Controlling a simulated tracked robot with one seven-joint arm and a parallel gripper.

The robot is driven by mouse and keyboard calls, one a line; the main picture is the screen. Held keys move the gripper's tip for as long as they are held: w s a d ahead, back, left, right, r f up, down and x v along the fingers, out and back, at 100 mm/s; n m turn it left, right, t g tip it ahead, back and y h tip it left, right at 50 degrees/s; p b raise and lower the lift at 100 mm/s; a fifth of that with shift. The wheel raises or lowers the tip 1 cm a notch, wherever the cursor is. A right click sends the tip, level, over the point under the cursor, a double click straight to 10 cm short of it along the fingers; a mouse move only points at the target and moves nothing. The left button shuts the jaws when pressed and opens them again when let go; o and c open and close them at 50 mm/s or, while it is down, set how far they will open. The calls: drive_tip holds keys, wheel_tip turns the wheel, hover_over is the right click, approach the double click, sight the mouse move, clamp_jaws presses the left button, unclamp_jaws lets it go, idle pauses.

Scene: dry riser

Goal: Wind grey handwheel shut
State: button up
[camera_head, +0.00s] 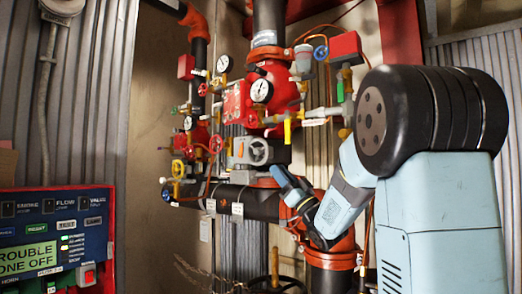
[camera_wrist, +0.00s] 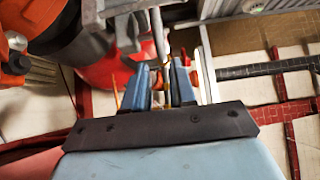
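The grey handwheel (camera_head: 258,151) sits on the front of a grey valve body in the middle of the head view, among the red pipework. My gripper (camera_head: 281,179) is just below and to the right of it, with its blue fingers pointing up and left; they appear apart from the wheel. In the wrist view, the two blue fingers of my gripper (camera_wrist: 162,74) stand apart with a gap and hold nothing I can make out. Pale and grey metal parts lie just beyond the fingertips there; I cannot tell which one is the handwheel.
A red handwheel (camera_head: 216,143) and yellow handwheel (camera_head: 178,168) are left of the grey one. Pressure gauges (camera_head: 261,90) are above. A black pipe (camera_head: 258,205) runs below. A control panel (camera_head: 55,240) stands at the left.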

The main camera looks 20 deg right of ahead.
sight(260, 148)
drive_tip(key=x, duration=1.1)
drive_tip(key=shift+r, duration=0.15)
clamp_jaws()
